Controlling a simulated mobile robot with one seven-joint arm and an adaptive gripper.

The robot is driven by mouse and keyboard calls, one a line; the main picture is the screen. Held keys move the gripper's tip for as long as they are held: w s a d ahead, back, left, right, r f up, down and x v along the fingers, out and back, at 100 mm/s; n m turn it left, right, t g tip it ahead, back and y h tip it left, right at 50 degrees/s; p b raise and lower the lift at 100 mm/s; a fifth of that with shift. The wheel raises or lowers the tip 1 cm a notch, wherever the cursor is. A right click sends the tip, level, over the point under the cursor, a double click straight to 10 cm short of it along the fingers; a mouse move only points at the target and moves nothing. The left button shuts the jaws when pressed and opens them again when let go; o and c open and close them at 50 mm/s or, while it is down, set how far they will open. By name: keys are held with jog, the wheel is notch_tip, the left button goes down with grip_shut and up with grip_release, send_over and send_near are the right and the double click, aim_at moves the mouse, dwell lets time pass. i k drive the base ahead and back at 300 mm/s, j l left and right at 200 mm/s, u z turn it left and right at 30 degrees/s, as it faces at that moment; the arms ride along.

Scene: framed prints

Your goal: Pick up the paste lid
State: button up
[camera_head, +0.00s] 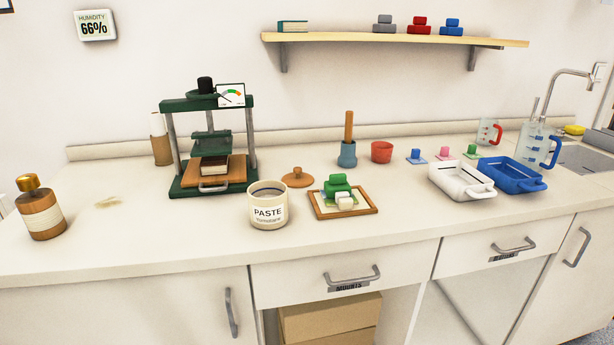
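The paste lid looks to be the round brown lid with a small knob (297,177). It lies flat on the counter, knob up, in the middle of the head view. The cream paste jar (268,206), labelled PASTE, stands open just in front and to the left of it. The lid and the jar are apart. My gripper is not in view.
A green press (208,140) stands left of the lid. A wooden frame (344,212) with a green block (337,186) lies to its front right. A blue pot (347,154) stands behind right. A brown bottle (40,208) is far left. Left counter is mostly clear.

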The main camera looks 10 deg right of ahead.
aim_at(298, 179)
jog(key=l+u, duration=0.25)
jog(key=l, duration=0.8)
jog(key=k+l+u, duration=0.1)
jog(key=l+u, duration=0.15)
jog(key=l, duration=0.75)
jog(key=i, duration=0.9)
